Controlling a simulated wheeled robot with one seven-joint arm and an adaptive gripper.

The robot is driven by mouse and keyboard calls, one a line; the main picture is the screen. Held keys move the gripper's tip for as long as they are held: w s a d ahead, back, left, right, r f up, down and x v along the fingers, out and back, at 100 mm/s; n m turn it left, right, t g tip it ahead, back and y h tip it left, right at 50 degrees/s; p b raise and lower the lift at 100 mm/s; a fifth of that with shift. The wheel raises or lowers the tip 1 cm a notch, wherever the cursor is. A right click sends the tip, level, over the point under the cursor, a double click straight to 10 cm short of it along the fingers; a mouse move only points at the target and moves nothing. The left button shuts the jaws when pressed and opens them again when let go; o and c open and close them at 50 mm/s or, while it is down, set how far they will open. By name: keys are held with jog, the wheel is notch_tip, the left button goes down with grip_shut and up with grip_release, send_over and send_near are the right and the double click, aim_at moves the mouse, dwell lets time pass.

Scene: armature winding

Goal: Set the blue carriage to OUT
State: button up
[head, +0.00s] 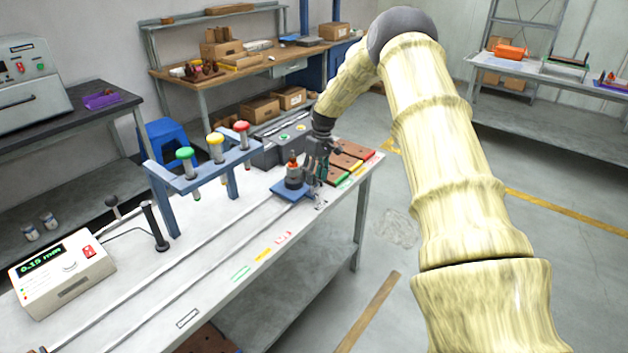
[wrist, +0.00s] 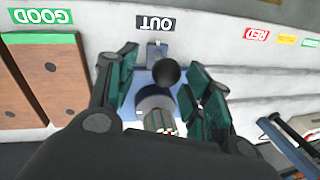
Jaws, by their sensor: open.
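The blue carriage (head: 283,190) sits near the right end of the rails on the bench in the head view, carrying a dark and orange-red part (head: 293,174). It also shows in the wrist view (wrist: 140,101), partly hidden by my fingers. A black ball knob (wrist: 166,73) stands at the carriage, between my finger pads. My gripper (head: 318,170) is open, one pad on each side of the knob in the wrist view (wrist: 163,88); I cannot tell whether either pad touches it. The OUT label (wrist: 155,22) lies beside the carriage's edge.
Brown blocks (wrist: 48,75) by a GOOD label (wrist: 40,16) lie close beside my gripper. A blue stand (head: 190,183) with green, yellow and red knobs rises behind the rails. A white meter (head: 62,272) stands at the left. The front strip holds coloured labels (head: 262,254).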

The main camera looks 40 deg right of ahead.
notch_tip(320, 180, up, 10)
jog(key=d, duration=0.2)
jog(key=shift+f, duration=0.2)
dwell(0.4)
